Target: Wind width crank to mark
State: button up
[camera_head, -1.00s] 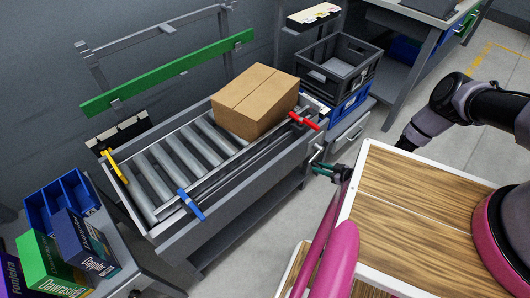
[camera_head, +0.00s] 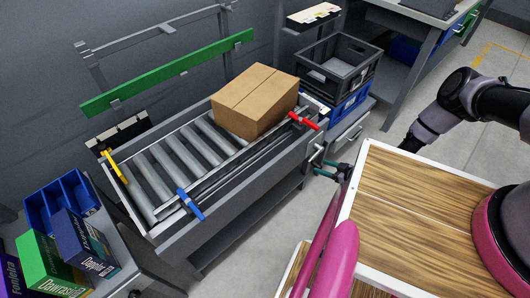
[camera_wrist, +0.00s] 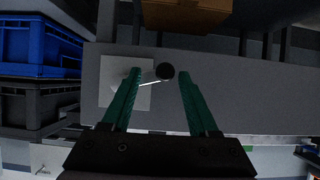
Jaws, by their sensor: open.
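The crank (camera_head: 316,154) sits on the near right end of the roller conveyor (camera_head: 168,212). In the wrist view it shows as a thin bright arm (camera_wrist: 150,83) with a round black knob (camera_wrist: 165,71), in front of a pale square plate (camera_wrist: 112,95). My gripper (camera_head: 316,167) is at the crank, its green fingers spread. I cannot make out the mark.
A cardboard box (camera_head: 255,100) rests on the rollers. A red lever (camera_head: 303,121) and a blue one (camera_head: 190,204) are on the conveyor's near rail. A grey crate (camera_head: 338,63) on a blue crate (camera_head: 350,105) stands just right of the conveyor end.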

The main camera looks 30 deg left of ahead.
jog(key=v, duration=0.6)
jog(key=shift+d, duration=0.25)
jog(key=shift+s+r, duration=0.15)
